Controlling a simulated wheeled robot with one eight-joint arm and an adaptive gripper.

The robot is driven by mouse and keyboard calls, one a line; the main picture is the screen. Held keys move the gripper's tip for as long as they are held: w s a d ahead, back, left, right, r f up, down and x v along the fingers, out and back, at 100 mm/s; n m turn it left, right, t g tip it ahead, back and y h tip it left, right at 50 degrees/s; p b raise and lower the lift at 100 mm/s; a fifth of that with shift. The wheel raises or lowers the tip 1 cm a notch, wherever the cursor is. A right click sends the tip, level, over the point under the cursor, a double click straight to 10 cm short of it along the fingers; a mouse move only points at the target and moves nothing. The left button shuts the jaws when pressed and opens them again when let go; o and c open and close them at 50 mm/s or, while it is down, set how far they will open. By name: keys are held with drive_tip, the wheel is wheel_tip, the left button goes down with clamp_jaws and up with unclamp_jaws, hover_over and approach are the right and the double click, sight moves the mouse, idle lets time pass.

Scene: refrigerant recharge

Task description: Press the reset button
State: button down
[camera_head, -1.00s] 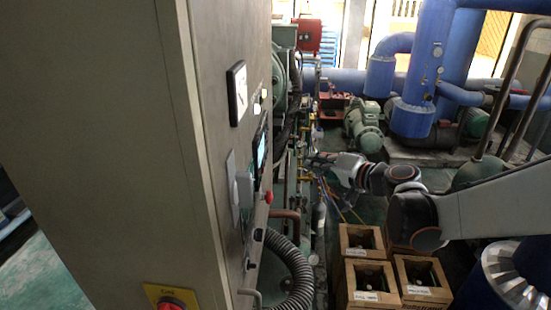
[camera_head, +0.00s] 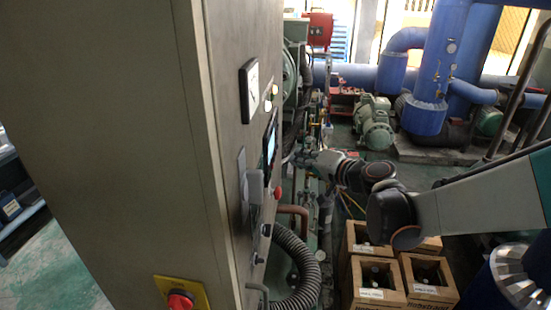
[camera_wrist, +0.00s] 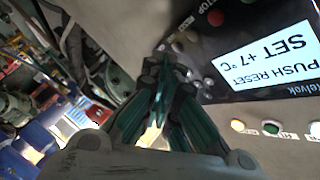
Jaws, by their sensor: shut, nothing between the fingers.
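The control panel display (camera_wrist: 268,62) appears upside down in the wrist view and reads "PUSH RESET" and "SET +7°C". Beside it are a red button (camera_wrist: 216,18) near the word STOP and several small round buttons (camera_wrist: 195,66). I cannot tell which one is the reset button. My gripper (camera_wrist: 166,62) is shut and empty, with its fingertips close to these buttons. I cannot tell whether they touch the panel. In the head view my gripper (camera_head: 300,158) is just right of the cabinet face, level with the display (camera_head: 271,143).
The grey cabinet (camera_head: 110,140) fills the left of the head view. A red knob on a yellow plate (camera_head: 180,300) sits low on it. A corrugated hose (camera_head: 300,265) bends out below the panel. Wooden crates (camera_head: 375,297) stand on the floor below my arm.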

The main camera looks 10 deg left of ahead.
drive_tip(key=shift+a, duration=1.1)
drive_tip(key=shift+a, duration=0.15)
idle(0.6)
drive_tip(key=shift+a, duration=0.25)
drive_tip(key=shift+a+b, duration=0.3)
drive_tip(key=shift+a, duration=0.05)
idle(0.6)
drive_tip(key=shift+d, duration=0.15)
idle(0.3)
drive_tip(key=shift+d, duration=0.6)
drive_tip(key=d, duration=0.5)
drive_tip(key=shift+b, duration=0.35)
